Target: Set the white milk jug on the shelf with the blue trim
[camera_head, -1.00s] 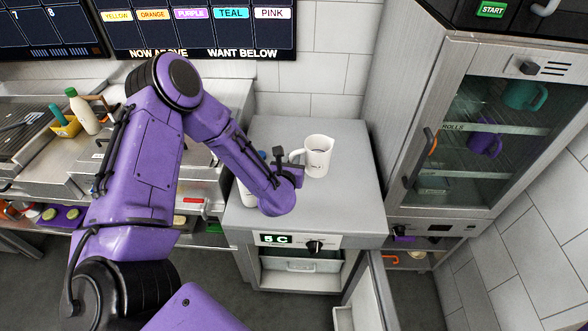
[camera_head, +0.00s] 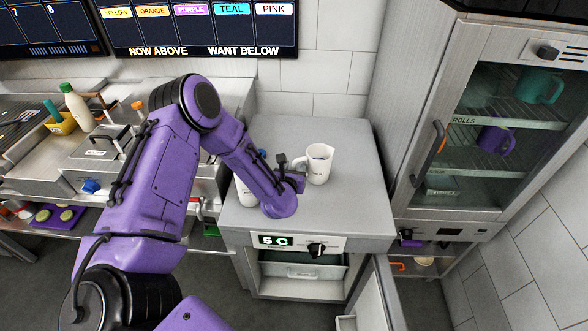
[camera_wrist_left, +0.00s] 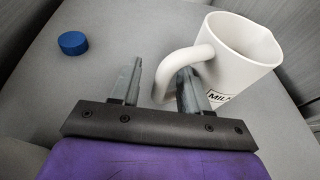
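The white milk jug (camera_head: 320,165) stands upright on the grey counter (camera_head: 345,212), its handle towards the left. In the left wrist view the jug (camera_wrist_left: 243,62) shows part of a "MILK" label. My left gripper (camera_head: 288,165) is at the handle, low over the counter. In the left wrist view the left gripper (camera_wrist_left: 160,88) is open, its fingers apart on either side of the handle's outer bar. The right finger overlaps the handle opening; contact is unclear. My right gripper is not in view. I cannot make out a shelf with blue trim.
A glass-fronted cabinet (camera_head: 500,140) with shelves and mugs stands at the right. A blue cap (camera_wrist_left: 73,43) is left of the jug; a white container (camera_head: 245,192) is partly hidden behind my arm. An open door (camera_head: 378,300) juts out below the counter.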

